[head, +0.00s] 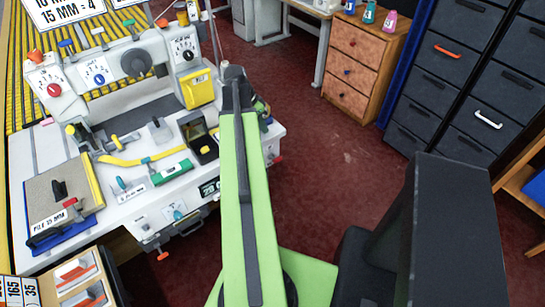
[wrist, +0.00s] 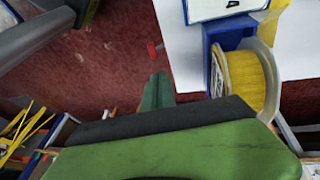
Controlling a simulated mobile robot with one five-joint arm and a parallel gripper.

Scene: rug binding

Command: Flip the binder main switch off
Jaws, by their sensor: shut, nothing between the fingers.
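The binder (head: 130,65) stands on a white bench at the left in the head view, with dials, a yellow cover and several coloured levers. I cannot tell which control is the main switch. A small teal lever on a pale plate (head: 176,211) is on the bench's front face. A panel with rocker-like parts (head: 75,270) is at the lower left. My gripper (wrist: 157,92) shows in the wrist view as green fingers, close together and empty, above the red floor. In the head view my arm hides most of it, near the bench's right end.
A spool of yellow tape (wrist: 250,80) in a blue holder is right of my gripper in the wrist view. A wooden drawer unit (head: 355,60) and dark drawer cabinets (head: 445,85) stand at the back right. The red floor (head: 325,170) between is clear.

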